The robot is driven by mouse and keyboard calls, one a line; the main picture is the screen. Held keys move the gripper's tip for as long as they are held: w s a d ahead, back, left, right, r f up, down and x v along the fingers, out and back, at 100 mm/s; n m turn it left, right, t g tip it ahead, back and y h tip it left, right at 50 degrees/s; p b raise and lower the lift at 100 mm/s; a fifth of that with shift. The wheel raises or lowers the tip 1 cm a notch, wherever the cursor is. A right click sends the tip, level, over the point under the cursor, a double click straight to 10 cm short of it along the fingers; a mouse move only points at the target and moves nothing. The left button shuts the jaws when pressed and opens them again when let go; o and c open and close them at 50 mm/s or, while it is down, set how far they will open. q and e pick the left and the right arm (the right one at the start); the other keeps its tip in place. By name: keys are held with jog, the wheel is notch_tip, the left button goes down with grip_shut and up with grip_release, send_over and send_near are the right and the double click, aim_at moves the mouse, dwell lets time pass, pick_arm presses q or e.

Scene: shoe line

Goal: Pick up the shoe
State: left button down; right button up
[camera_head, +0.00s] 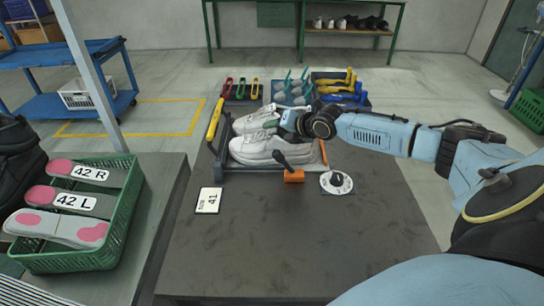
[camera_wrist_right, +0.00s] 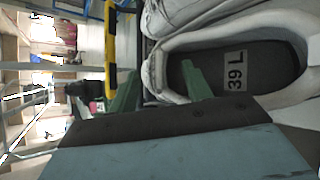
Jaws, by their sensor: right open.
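Two white shoes lie side by side in a dark rack on the table in the head view: a near shoe (camera_head: 262,150) and a far shoe (camera_head: 256,120). My right gripper (camera_head: 289,120) is just above them at their right end. In the right wrist view, a shoe with a "39 L" insole (camera_wrist_right: 235,80) is close under the open green fingers (camera_wrist_right: 156,84). One finger overlaps the shoe opening, and the other is beside the shoe's outline. Contact cannot be told. Another shoe (camera_wrist_right: 195,15) shows at the top. My left gripper is out of view.
A yellow-handled bar (camera_head: 215,119) rises at the rack's left. An orange block with a black lever (camera_head: 294,176), a round dial (camera_head: 336,183) and a "41" card (camera_head: 208,200) lie in front. Tools stand behind. A green crate (camera_head: 119,222) holds insoles at left.

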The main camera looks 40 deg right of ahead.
jog(key=shift+w+f, duration=0.15)
jog(key=shift+w, duration=0.1)
grip_shut()
dwell(0.3)
